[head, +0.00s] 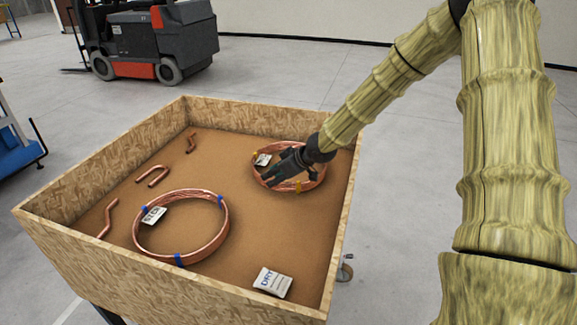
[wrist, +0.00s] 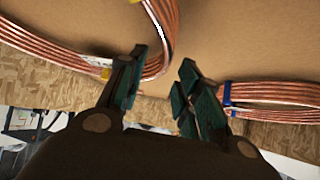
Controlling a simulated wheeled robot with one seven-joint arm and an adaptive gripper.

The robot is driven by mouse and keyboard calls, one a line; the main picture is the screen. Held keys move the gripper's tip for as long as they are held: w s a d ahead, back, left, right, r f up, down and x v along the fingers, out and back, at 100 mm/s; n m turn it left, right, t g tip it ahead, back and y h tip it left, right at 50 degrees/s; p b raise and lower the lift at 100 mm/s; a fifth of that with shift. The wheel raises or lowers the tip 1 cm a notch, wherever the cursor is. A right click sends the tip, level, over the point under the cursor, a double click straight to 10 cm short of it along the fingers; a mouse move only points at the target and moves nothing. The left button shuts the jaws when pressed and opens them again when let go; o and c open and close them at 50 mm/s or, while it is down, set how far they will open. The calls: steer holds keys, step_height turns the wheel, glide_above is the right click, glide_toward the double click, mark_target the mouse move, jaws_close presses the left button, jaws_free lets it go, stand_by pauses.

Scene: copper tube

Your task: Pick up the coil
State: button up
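Two copper coils lie in a wooden crate. The smaller coil (head: 303,187), with yellow ties and a white tag, is at the far right in the head view; the larger coil (head: 205,240), with blue ties, is at the near left. My gripper (head: 277,172) is over the left side of the yellow-tied coil and hides part of it. In the wrist view my gripper (wrist: 165,72) is open. The yellow-tied coil (wrist: 163,38) curves past the left finger into the gap. I cannot tell whether it touches. The blue-tied coil (wrist: 275,95) is to the right there.
The crate (head: 100,262) has raised walls all round. Bent copper pieces (head: 152,175) lie along its left side, and a white "DRY" card (head: 271,282) lies near the front right corner. The crate floor between the coils is clear. A forklift (head: 150,40) stands behind.

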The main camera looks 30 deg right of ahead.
mark_target(269, 179)
steer(key=shift+s+a+f, duration=0.15)
steer(key=x, duration=0.4)
steer(key=shift+s+r, duration=0.2)
steer(key=shift+r, duration=0.1)
steer(key=shift+w+f, duration=0.15)
steer(key=shift+w, duration=0.05)
steer(key=shift+c, duration=0.8)
jaws_close()
steer(key=shift+s, duration=0.1)
